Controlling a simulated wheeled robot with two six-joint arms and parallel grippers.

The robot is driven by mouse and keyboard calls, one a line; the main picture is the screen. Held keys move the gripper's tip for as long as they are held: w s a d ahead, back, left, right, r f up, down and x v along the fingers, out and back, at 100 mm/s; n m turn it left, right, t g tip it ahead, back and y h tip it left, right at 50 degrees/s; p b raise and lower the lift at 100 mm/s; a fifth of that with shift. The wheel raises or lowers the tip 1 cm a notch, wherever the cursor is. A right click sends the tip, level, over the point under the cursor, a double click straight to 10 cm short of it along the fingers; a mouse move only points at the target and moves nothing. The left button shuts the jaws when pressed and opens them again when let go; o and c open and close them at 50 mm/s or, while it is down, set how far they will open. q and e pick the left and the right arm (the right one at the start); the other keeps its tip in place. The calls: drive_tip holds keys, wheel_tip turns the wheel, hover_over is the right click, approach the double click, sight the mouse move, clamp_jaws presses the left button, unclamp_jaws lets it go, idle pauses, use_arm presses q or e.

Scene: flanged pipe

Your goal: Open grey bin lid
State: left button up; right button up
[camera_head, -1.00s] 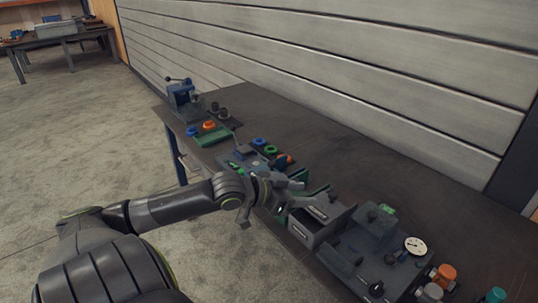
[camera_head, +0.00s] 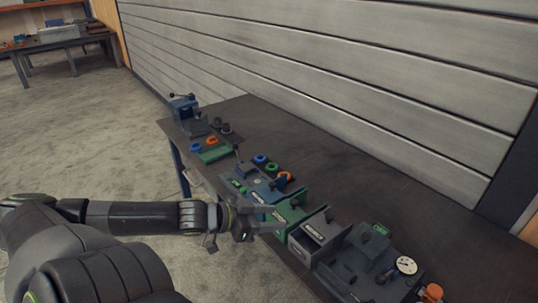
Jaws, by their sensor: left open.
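The grey bin (camera_head: 318,240) stands near the front edge of the workbench, with a pale label on its front. I cannot clearly tell its lid from its body at this size. My left gripper (camera_head: 278,218) is open and reaches in from the left over the bench's front edge. Its fingers point right, just left of the grey bin and in front of a green bin (camera_head: 294,217), which they partly hide. I see nothing between the fingers, and they look apart from the grey bin. My right gripper is not in view.
A dark fixture with a dial gauge (camera_head: 406,265) stands close on the grey bin's right. Several coloured rings and a blue vise (camera_head: 184,108) are at the far end. The bench's back strip (camera_head: 350,170) is clear.

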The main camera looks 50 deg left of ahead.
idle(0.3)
use_arm(q)
wheel_tip(320, 180, up, 4)
drive_tip(key=w+m+t+h+p, duration=0.15)
drive_tip(key=m+p, duration=0.35)
drive_tip(key=m, duration=1.2)
drive_tip(key=m+g+y+p, duration=0.15)
drive_tip(key=m+p, duration=0.25)
drive_tip(key=m, duration=1.5)
approach(328, 216)
drive_tip(key=p+x, duration=0.1)
drive_tip(key=x, duration=0.7)
drive_tip(key=shift+w+f, duration=0.1)
drive_tip(key=shift+w, duration=0.1)
drive_tip(key=shift+c, duration=0.3)
clamp_jaws()
